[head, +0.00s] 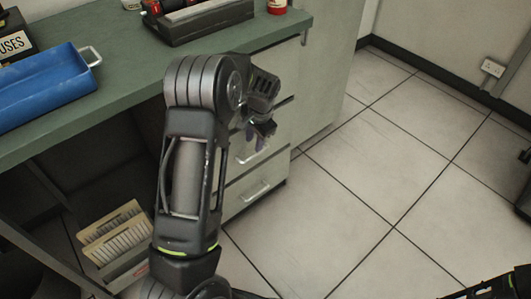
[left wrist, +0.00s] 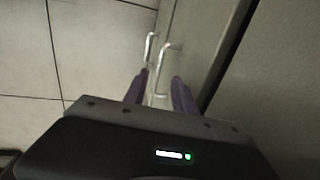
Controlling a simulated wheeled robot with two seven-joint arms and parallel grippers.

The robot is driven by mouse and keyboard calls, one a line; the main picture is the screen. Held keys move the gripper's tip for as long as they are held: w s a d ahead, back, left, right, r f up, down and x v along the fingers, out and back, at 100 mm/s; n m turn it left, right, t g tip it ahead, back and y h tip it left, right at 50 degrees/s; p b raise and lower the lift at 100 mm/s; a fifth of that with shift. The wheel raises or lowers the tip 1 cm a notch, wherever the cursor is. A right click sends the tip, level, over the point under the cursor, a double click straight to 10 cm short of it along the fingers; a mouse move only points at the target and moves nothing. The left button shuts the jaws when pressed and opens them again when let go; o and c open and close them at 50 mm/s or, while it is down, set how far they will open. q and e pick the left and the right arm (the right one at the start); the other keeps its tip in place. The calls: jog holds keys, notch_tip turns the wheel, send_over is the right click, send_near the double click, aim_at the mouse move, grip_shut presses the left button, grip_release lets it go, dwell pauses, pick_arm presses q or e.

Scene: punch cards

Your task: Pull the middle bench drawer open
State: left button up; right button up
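The middle bench drawer (head: 277,142) is a pale drawer front under the green bench, with a metal bar handle (head: 254,153). It looks shut. My left gripper (head: 262,131) is in front of this drawer, near its handle, and my arm hides part of the drawers. In the left wrist view, the left gripper's two dark fingers (left wrist: 160,88) are apart, with the nearer handle (left wrist: 166,62) showing in the gap between them. I cannot tell whether they touch it. My right gripper is not in view; only a dark part of my right arm shows at the bottom right.
The bottom drawer's handle (head: 255,190) is below, and also shows in the left wrist view (left wrist: 149,46). A blue tray (head: 42,88) and a black device (head: 200,22) sit on the green bench (head: 115,62). A card box (head: 115,238) is under it.

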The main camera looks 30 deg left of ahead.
aim_at(252, 157)
pick_arm(q)
jog(key=f, duration=0.2)
jog(key=a+f+b, duration=0.1)
jog(key=f, duration=0.4)
jog(key=shift+w+a+f+b, duration=0.15)
jog(key=shift+a+f+b, duration=0.1)
jog(key=shift+f+b, duration=0.15)
jog(key=shift+c, duration=0.3)
grip_shut()
dwell(1.0)
